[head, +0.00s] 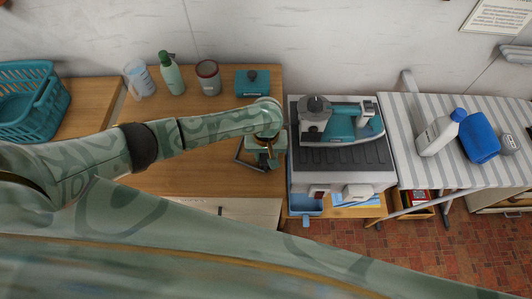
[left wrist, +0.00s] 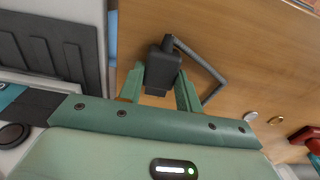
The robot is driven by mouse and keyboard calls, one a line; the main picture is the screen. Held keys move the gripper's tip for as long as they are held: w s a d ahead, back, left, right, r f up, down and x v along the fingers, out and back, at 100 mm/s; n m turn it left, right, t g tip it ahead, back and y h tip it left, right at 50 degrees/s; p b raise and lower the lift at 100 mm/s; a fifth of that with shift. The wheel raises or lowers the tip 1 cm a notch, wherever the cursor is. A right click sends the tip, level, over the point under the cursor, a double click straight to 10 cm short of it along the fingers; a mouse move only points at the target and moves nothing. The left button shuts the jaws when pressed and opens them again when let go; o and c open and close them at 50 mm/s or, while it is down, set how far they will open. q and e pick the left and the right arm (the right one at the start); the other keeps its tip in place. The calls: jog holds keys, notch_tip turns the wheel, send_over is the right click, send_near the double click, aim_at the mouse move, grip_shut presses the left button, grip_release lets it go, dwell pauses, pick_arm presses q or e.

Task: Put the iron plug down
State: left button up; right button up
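The iron plug (left wrist: 162,70) is a small black block with a dark bent cord, seen in the left wrist view between the two green fingers. My left gripper (left wrist: 160,95) appears closed on its sides. In the head view the left gripper (head: 265,157) is over the wooden counter, just left of the grey ironing station; the plug is hard to make out there. Whether the plug touches the counter is unclear. The teal and grey iron (head: 342,124) lies on the station (head: 345,160). My right gripper is not in view.
A teal box with a black knob (head: 252,82), a jar (head: 208,78), a green bottle (head: 172,75) and a clear jug (head: 140,80) stand along the counter's back. A teal basket (head: 30,95) is far left. The striped board (head: 410,120) is right. Front counter (head: 190,180) is clear.

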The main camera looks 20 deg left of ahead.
aim_at(266, 157)
pick_arm(q)
jog(key=o, duration=0.4)
notch_tip(266, 157, up, 12)
jog(key=p, duration=0.5)
jog(key=shift+r, duration=0.15)
jog(key=shift+s, duration=0.1)
